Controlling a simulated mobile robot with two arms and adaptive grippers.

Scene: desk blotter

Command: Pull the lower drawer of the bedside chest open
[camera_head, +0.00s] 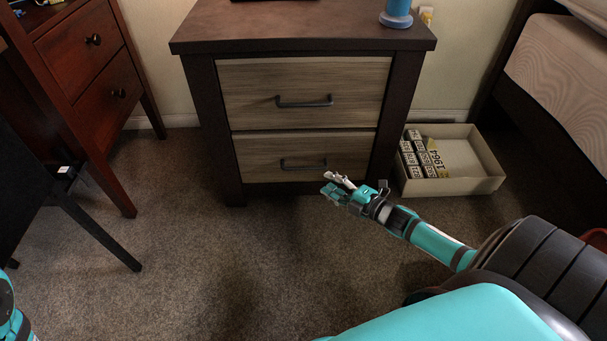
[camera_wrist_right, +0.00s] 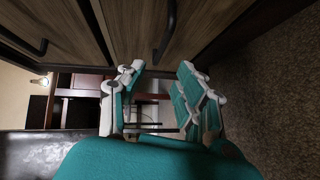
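The bedside chest (camera_head: 300,36) has a dark frame and two wood-grain drawers. The lower drawer (camera_head: 260,160) looks shut and flush with the frame. Its dark bar handle (camera_head: 303,166) also shows in the right wrist view (camera_wrist_right: 168,32), just past my fingertips. My right gripper (camera_head: 338,187) is low in front of the lower drawer, slightly right of the handle's middle. In the right wrist view its fingers (camera_wrist_right: 160,78) are spread with nothing between them. They appear apart from the handle. My left gripper is out of view; only part of that arm shows at lower left.
The upper drawer (camera_head: 350,80) is shut, with its own handle (camera_head: 304,102). An open box (camera_head: 470,183) with small packages stands right of the chest, close to my right forearm. A red-brown cabinet (camera_head: 75,60) stands at left. Carpet (camera_head: 190,260) in front is clear.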

